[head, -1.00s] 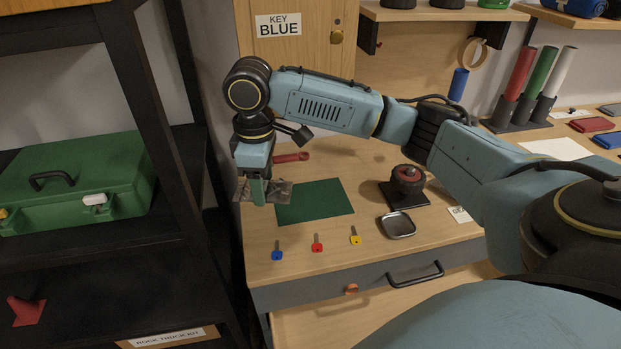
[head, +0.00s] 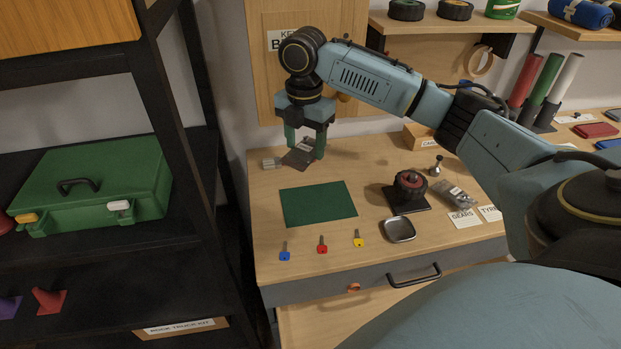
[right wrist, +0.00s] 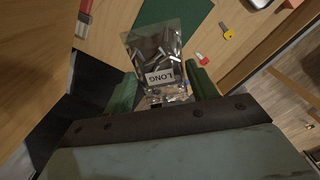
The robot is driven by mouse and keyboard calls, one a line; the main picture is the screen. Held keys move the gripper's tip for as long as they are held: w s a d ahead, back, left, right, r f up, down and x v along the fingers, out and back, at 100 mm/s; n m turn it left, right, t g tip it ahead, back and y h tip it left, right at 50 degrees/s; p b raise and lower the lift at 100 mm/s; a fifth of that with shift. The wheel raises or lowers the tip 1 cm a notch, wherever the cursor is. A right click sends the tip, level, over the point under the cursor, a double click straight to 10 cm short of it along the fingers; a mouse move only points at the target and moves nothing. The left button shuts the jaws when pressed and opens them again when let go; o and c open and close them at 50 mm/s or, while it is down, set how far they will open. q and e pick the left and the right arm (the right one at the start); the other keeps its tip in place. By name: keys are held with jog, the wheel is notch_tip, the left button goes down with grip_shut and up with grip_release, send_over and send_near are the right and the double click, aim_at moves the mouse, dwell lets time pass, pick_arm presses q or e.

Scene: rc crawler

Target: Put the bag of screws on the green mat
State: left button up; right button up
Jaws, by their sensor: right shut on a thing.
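The bag of screws (right wrist: 158,62) is a clear bag of grey screws with a white label reading "LONG". In the right wrist view it sticks out from between the green fingers of my right gripper (right wrist: 162,88). In the head view my right gripper (head: 306,146) is shut on the bag (head: 297,159), above the back left of the bench and behind the green mat (head: 318,204). The mat lies flat and bare on the bench. Its green also shows past the bag in the right wrist view (right wrist: 190,14). My left gripper is out of view.
Blue (head: 285,252), red (head: 322,245) and yellow (head: 358,239) keys lie in front of the mat. A small metal tray (head: 399,230) and a wheel on a black base (head: 409,189) stand right of it. Another bag (head: 455,193) lies farther right. A cabinet (head: 300,60) stands behind.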

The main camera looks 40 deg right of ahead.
aim_at(305, 147)
notch_tip(305, 147, down, 15)
jog(key=shift+b, duration=0.9)
jog(key=shift+f, duration=0.1)
jog(key=o, duration=1)
notch_tip(305, 147, up, 12)
jog(key=shift+r+p, duration=0.15)
jog(key=shift+p, duration=0.7)
